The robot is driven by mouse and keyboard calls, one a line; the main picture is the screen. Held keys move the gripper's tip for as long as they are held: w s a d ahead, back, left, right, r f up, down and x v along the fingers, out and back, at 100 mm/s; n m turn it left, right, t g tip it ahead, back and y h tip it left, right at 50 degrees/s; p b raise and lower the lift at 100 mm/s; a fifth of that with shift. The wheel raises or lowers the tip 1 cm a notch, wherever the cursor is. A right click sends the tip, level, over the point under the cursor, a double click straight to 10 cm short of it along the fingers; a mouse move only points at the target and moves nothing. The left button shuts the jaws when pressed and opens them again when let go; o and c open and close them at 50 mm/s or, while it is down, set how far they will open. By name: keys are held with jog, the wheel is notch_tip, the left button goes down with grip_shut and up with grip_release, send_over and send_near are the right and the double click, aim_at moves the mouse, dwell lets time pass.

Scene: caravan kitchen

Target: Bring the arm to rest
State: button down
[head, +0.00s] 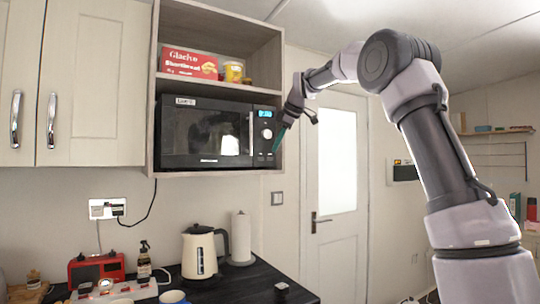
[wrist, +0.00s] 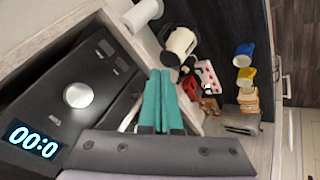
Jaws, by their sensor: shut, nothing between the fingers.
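My arm reaches up from the right in the head view and bends over toward the microwave. My gripper (head: 281,138) hangs with its fingertips pointing down, in front of the right edge of the black microwave (head: 215,132). In the wrist view the two teal fingers of my gripper (wrist: 161,75) lie side by side, shut and empty. The microwave's control panel (wrist: 75,100), with its silver knob and lit display, is close at the left there. Its door looks closed in the head view.
The microwave sits in an open wooden shelf unit (head: 151,100), with a red shortbread box (head: 190,63) above. On the dark counter (head: 240,284) below stand a cream kettle (head: 199,253), a paper roll (head: 241,238) and a red radio (head: 96,269). A white door (head: 335,235) is behind.

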jog(key=s+d+f+m+h, duration=0.1)
jog(key=s+d+m, duration=0.45)
jog(key=s, duration=0.55)
jog(key=s+d+f+m, duration=0.1)
jog(key=s+d+m, duration=0.45)
jog(key=s, duration=0.45)
jog(key=s+d+f+m, duration=0.2)
jog(key=s+f+m, duration=0.2)
jog(key=s+f, duration=0.3)
jog(key=s+d+f+m+t+h, duration=0.1)
jog(key=s+d+f+m, duration=0.2)
jog(key=s, duration=0.9)
notch_tip(320, 180, down, 4)
jog(key=shift+d+r+m, duration=0.15)
jog(key=shift+d+m, duration=0.2)
jog(key=shift+m, duration=0.85)
